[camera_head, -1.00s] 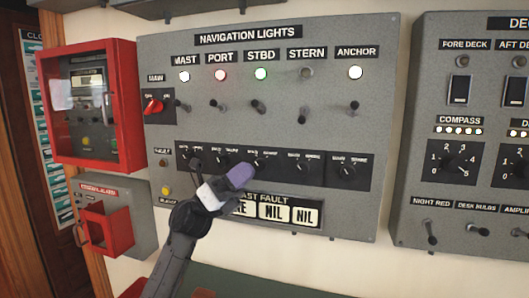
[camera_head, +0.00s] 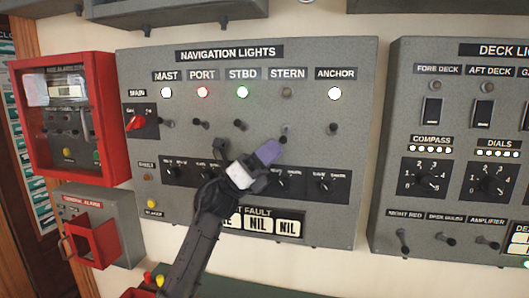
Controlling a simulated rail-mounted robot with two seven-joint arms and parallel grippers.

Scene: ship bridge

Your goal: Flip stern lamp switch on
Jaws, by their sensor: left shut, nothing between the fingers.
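The stern lamp switch (camera_head: 284,131) is a small dark toggle lever on the grey navigation lights panel (camera_head: 310,60), below the STERN label (camera_head: 288,73). The stern indicator lamp (camera_head: 287,92) is unlit. My left gripper (camera_head: 269,152) is shut and empty. Its purple fingertips are just below and left of the stern switch in the picture. I cannot tell whether they touch the lever. My right gripper is not in view.
Lit lamps and toggles for mast, port and starboard (camera_head: 241,125) are to the left; the anchor toggle (camera_head: 334,128) is to the right. Rotary knobs line a dark strip (camera_head: 345,186) below. A red box (camera_head: 112,110) stands out at left; the deck lights panel (camera_head: 455,130) is at right.

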